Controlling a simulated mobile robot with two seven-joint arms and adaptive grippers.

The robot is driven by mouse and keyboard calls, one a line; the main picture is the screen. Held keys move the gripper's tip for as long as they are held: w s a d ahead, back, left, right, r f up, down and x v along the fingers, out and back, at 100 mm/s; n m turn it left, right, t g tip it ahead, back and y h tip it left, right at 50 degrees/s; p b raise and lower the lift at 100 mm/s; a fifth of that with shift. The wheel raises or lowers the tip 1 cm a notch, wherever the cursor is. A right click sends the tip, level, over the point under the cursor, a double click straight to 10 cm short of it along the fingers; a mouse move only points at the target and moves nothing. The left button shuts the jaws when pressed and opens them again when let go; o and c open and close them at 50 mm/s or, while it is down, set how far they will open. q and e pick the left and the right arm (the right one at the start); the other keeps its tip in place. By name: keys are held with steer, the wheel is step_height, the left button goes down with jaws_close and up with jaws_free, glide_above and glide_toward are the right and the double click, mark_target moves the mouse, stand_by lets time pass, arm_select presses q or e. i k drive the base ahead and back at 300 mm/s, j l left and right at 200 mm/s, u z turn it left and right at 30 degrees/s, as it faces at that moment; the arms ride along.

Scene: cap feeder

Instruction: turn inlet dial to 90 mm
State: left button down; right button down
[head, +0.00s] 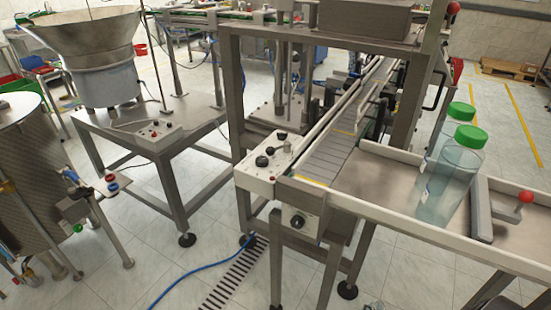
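A black round dial (298,221) sits on the front of a small grey box under the near end of the conveyor (335,155). A sloping white control panel (268,178) beside the conveyor carries black knobs, one of them at its left (262,161). No label or millimetre scale is readable, so I cannot tell which knob is the inlet dial or its setting. Neither of my grippers is in view.
Two clear bottles with green caps (450,165) stand on the infeed table (385,180), near a red-knobbed metal bracket (482,210). A cap feeder bowl (80,35) stands on a steel table at left. A blue hose (190,272) crosses the open tiled floor.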

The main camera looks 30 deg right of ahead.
mark_target(261, 161)
steer(key=i+l+z, duration=0.1)
steer(key=i+z, duration=0.15)
steer(key=z, duration=0.2)
steer(key=i+z, duration=0.2)
steer(key=z, duration=0.25)
steer(key=i+j+z, duration=0.1)
steer(key=i+z, duration=0.15)
steer(key=z, duration=0.15)
